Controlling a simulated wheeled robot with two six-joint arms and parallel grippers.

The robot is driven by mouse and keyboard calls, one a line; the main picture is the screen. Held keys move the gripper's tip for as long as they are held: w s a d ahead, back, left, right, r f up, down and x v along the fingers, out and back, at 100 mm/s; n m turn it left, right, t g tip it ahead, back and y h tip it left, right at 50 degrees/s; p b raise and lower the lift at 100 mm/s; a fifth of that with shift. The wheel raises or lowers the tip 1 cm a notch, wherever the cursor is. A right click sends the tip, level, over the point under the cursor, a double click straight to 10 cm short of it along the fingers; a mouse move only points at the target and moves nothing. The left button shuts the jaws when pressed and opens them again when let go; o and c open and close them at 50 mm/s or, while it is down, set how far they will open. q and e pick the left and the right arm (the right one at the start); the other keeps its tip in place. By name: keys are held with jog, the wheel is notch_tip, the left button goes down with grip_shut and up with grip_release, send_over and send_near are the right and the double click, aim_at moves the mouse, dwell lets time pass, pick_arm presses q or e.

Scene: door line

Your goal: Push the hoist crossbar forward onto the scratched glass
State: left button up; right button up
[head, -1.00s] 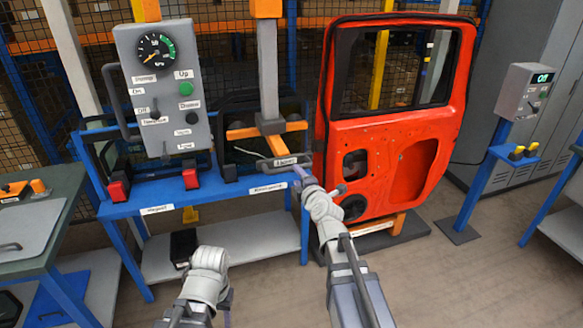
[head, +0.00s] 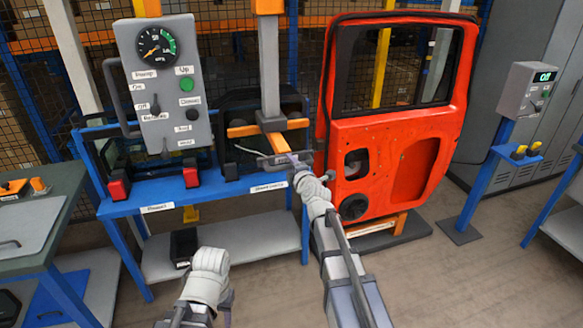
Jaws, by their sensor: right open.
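The hoist crossbar (head: 243,130) is an orange bar with a grey middle, at the foot of the grey hoist post (head: 269,75). A short orange piece runs from it towards me to a grey handle bar (head: 280,159). Dark-framed glass (head: 245,157) stands close behind the crossbar in the blue rack; scratches cannot be made out, nor whether they touch. My right gripper (head: 295,168) is open at the right end of the handle bar; contact is unclear. My left wrist shows low in the middle, but its gripper is hidden.
The orange-red door (head: 390,125) stands just right of my right gripper. A grey control box (head: 167,85) with gauge and levers stands left of the hoist. The blue rack (head: 220,186) has red clamps. A green-topped bench (head: 35,225) is at left.

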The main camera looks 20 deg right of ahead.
grip_shut()
dwell(1.3)
